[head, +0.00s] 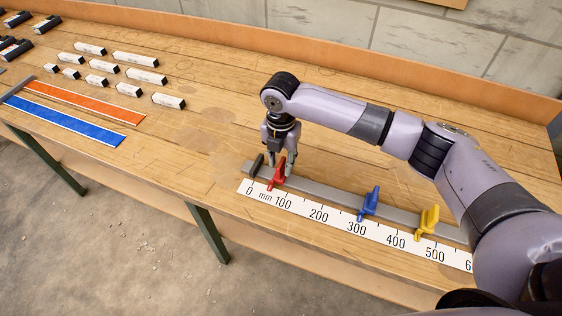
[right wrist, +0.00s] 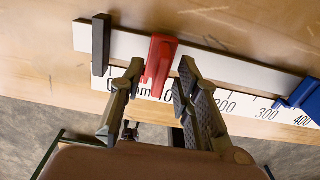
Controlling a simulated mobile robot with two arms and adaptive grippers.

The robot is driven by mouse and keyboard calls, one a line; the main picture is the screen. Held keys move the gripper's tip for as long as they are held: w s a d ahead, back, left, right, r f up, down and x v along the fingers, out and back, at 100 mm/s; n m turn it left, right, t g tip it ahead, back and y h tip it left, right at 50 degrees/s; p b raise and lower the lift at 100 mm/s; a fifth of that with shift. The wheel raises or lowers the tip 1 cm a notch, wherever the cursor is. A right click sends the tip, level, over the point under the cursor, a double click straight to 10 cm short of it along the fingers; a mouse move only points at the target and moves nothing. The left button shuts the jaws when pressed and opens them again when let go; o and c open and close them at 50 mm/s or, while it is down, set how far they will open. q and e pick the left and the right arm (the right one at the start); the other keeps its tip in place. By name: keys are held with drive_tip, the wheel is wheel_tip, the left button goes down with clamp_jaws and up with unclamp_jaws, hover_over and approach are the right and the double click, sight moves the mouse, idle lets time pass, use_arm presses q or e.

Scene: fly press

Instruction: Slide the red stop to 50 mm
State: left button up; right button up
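The red stop (head: 278,175) sits on the grey rail (head: 318,195) near its left end, with its pointer between the 0 and 100 marks of the white scale (head: 335,222). It also shows in the right wrist view (right wrist: 161,60). My right gripper (head: 280,163) is down at the red stop, one finger on each side of it. In the right wrist view the fingers (right wrist: 159,72) are apart, with a small gap visible on both sides of the stop. The exact millimetre reading is too small to tell. My left gripper is not in view.
A dark end block (head: 256,163) stands on the rail just left of the red stop. A blue stop (head: 369,203) and a yellow stop (head: 428,222) sit further right. White labelled blocks (head: 138,75) and orange and blue strips (head: 70,122) lie on the left of the bench.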

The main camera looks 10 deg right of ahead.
sight(281, 163)
wheel_tip(281, 163, up, 11)
idle(0.3)
idle(0.5)
